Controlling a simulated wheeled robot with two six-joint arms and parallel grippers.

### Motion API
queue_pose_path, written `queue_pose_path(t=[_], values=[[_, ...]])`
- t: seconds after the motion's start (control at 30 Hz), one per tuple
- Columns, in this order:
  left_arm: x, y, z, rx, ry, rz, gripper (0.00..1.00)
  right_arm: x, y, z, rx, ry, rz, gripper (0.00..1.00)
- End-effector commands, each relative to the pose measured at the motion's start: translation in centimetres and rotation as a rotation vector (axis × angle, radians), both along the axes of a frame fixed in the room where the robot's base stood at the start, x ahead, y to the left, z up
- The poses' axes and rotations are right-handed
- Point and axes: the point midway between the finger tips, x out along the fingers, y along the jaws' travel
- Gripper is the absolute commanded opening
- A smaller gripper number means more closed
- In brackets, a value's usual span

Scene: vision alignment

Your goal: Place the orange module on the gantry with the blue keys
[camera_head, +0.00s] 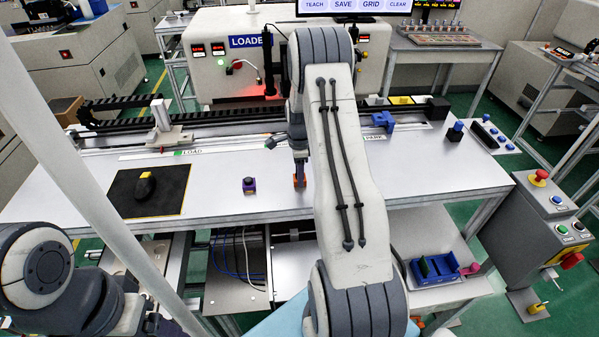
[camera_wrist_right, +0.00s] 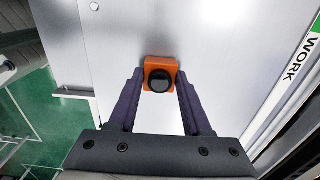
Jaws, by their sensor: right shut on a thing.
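The orange module (camera_wrist_right: 149,68), a small block with a black round top, sits between the finger tips of my right gripper (camera_wrist_right: 160,76). The jaws are shut on it, one finger at each side. In the head view a strip of the orange module (camera_head: 300,181) shows below the right gripper, over the white table; I cannot tell whether it touches the table. The gantry (camera_head: 190,117) is a dark rail along the table's back, with a pale carriage (camera_head: 165,122) on its left part. Blue keys (camera_head: 501,139) are on and beside a black panel at the table's right. My left gripper is out of view.
A purple module (camera_head: 249,185) stands left of the right gripper. A black mat (camera_head: 122,204) bears a black and yellow object (camera_head: 145,184). A blue block (camera_head: 383,121) is near the PARK label. A control box (camera_head: 541,215) stands at the table's right end.

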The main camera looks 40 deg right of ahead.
Motion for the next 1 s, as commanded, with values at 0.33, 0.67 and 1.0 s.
queue_pose_path(t=[0.33, 0.67, 1.0], values=[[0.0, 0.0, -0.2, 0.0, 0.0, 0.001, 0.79, 0.0, 0.0, -0.3, 0.0, 0.0, 0.0, 0.79], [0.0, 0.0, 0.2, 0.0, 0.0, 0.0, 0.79, 0.0, 0.0, 0.3, -0.001, -0.001, 0.0, 0.79], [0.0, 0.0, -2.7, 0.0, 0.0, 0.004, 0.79, 0.2, -0.1, 6.0, -0.004, -0.007, 0.0, 0.79]])
